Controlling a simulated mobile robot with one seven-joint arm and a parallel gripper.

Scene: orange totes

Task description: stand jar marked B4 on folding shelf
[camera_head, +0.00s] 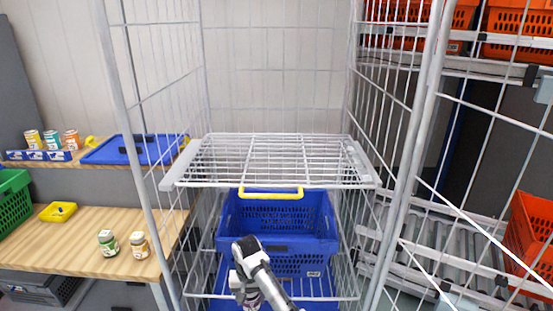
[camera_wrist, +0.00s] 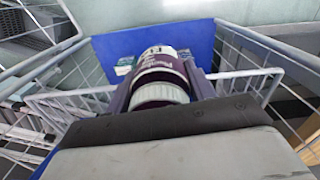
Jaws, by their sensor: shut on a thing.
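My gripper (camera_head: 246,270) is shut on a purple jar with a white label and a ribbed white lid (camera_wrist: 160,72). In the wrist view the jar lies between the fingers, lid towards the camera. Its marking is too small to read surely. In the head view the gripper is low at the front of the wire cage, in front of the blue crate; most of the jar is hidden there. The folding shelf (camera_head: 270,160), a white wire grid, lies level across the cage, above and behind my gripper. Nothing stands on it.
A blue crate (camera_head: 285,262) with a yellow handle stands under the shelf. Wire cage sides flank it. Two jars (camera_head: 108,243) (camera_head: 139,244) stand on the wooden table at left; several cans (camera_head: 52,140) stand above. Orange totes (camera_head: 535,235) are at right. The air above the shelf is free.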

